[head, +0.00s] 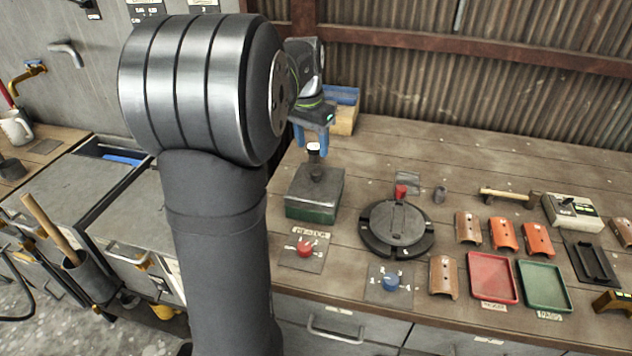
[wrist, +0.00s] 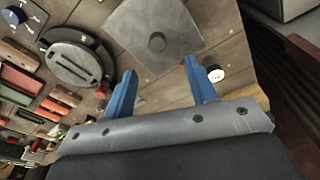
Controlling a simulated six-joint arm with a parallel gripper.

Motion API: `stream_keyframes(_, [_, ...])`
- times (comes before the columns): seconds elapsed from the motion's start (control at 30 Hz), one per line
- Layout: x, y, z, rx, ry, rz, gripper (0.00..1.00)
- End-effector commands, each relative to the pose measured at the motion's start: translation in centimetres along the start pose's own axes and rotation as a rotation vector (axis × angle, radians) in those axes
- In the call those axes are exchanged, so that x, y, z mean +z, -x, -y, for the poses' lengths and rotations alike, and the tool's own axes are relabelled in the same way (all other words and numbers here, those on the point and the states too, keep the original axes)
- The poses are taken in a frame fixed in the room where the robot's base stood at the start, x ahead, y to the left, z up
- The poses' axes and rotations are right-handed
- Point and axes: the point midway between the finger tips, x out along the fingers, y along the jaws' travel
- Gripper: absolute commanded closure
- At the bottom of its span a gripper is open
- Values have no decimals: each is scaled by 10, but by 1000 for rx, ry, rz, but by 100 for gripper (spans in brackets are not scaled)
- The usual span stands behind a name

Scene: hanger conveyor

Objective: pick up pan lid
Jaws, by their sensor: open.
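I take the pan lid to be the square grey plate with a round dark knob (head: 316,172) on top of the green box (head: 312,208), left of the bench middle in the head view. In the wrist view the plate (wrist: 178,22) lies flat, with its knob (wrist: 157,42) just beyond the fingertips. My gripper (head: 311,140) has blue fingers, apart and empty, above and behind the lid in the head view. The fingers (wrist: 160,70) also show in the wrist view, touching nothing that I can see. The inside of the box is hidden.
A white-topped dark item (wrist: 215,73) stands by one finger. A round black fixture (head: 397,230) is right of the box. Curved tiles (head: 503,234) and red and green trays (head: 543,287) lie farther right.

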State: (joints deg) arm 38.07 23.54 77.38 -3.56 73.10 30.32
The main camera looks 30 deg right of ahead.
Motion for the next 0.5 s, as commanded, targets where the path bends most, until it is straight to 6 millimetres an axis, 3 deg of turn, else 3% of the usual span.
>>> stream_keyframes(0.1, [0, -21, 0, 1, 0, 3, 48])
stream_keyframes(0.37, [0, -40, -1, 0, 1, 1, 48])
stream_keyframes(0.5, [1, -61, -4, 1, 1, 3, 48])
